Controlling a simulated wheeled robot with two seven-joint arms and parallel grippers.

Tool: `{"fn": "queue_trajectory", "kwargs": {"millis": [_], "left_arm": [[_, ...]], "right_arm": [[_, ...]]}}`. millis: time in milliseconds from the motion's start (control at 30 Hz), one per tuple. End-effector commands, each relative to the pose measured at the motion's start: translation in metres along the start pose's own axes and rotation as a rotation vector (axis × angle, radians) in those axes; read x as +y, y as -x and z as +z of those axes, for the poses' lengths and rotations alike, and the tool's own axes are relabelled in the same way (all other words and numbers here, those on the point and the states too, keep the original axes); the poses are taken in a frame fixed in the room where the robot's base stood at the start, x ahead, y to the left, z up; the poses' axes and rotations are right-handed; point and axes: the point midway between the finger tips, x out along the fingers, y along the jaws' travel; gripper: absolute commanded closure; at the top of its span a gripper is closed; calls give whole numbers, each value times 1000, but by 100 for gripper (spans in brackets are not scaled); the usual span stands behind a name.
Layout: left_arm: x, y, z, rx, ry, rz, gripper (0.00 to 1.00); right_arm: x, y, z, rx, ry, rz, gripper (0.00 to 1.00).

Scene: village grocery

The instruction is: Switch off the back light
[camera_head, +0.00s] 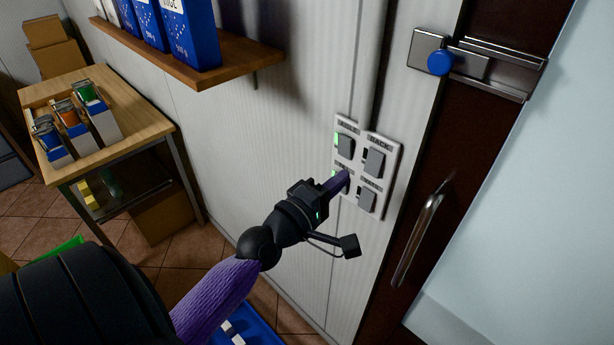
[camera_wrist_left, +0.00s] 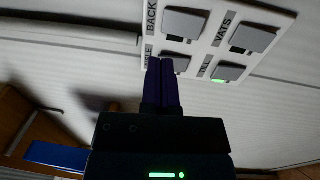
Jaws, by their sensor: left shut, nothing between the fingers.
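A white switch panel (camera_head: 386,190) with four rocker switches is on the wall left of the door; it also shows in the left wrist view (camera_wrist_left: 212,42). The switch labelled BACK (camera_head: 375,162) is upper right, and the small lamp beside it looks dark. It also shows in the wrist view (camera_wrist_left: 185,22), again with a dark lamp. The two left switches have green lamps lit. My left gripper (camera_head: 343,183) is shut and empty, its purple fingertips before the lower-left switch; in the wrist view the fingertips (camera_wrist_left: 162,64) overlap the aisle switch. I cannot tell whether they touch. My right gripper is not in view.
A brown door frame with a metal handle (camera_head: 418,240) and a bolt with a blue knob (camera_head: 440,62) stand right of the panel. A wooden shelf (camera_head: 238,66) with blue packets juts out above left. A wooden table (camera_head: 130,118) with boxes stands farther left.

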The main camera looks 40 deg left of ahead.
Motion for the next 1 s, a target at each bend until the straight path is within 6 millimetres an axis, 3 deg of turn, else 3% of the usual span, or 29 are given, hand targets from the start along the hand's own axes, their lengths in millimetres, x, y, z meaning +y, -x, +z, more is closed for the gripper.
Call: {"fn": "queue_trajectory", "kwargs": {"millis": [100, 300, 867, 967, 1000], "left_arm": [[3, 24, 0, 0, -3, -3, 100], [9, 52, 0, 0, -2, -1, 100], [12, 58, 0, 1, -2, -1, 100], [-21, 58, -4, 17, -46, -57, 100], [-50, 60, -8, 28, -90, -111, 100]], "right_arm": [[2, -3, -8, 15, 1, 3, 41], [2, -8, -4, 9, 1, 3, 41], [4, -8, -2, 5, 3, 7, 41], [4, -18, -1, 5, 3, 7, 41], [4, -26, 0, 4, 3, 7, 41]]}}
